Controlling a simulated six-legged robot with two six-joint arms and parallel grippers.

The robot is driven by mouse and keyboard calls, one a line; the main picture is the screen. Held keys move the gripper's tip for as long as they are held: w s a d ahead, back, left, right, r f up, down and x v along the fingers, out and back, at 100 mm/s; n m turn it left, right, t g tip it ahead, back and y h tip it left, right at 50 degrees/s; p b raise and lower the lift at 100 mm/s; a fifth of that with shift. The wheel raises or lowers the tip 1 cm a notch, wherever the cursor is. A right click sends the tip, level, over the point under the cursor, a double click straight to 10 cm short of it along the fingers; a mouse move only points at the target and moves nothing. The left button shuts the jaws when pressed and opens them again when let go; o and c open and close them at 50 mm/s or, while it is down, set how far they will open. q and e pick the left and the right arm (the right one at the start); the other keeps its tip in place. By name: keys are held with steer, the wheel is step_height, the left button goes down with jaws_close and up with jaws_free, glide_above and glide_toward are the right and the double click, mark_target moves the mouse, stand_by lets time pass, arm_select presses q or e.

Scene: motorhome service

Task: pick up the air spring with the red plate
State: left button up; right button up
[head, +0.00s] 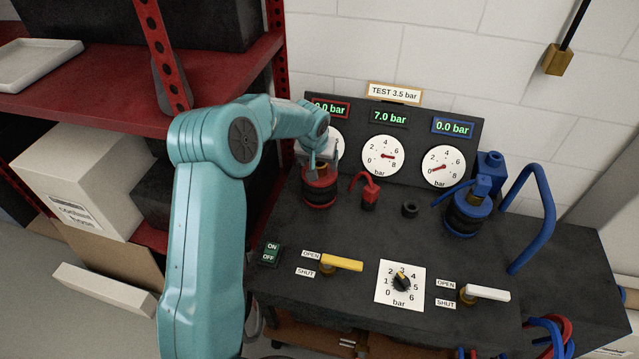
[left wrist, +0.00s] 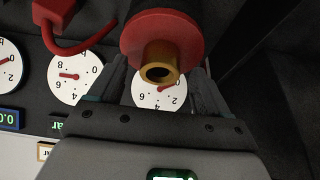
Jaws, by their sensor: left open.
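The air spring with the red plate (head: 320,191) stands on the black bench top below the left gauge, with black bellows and red plates. In the left wrist view its round red plate (left wrist: 185,22) and brass fitting (left wrist: 160,64) show close up at the top. My left gripper (head: 317,166) is at the top of this spring, partly hiding it in the head view. Its fingers are apart, around or just short of the brass fitting; I cannot tell whether they touch it. My right gripper is not in view.
A red hose fitting (head: 368,192) and a small black ring (head: 410,209) stand right of the spring. A blue air spring (head: 468,213) is farther right. The gauge panel (head: 415,125) rises behind. A yellow lever (head: 342,262) lies in front; a red shelf (head: 90,75) is left.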

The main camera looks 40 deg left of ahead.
arm_select(q)
steer(key=shift+a+f, duration=0.1)
steer(key=shift+f, duration=0.1)
steer(key=shift+r, duration=0.1)
jaws_close()
steer(key=shift+w+r, duration=0.1)
steer(key=shift+w, duration=0.1)
steer(key=shift+r, duration=0.1)
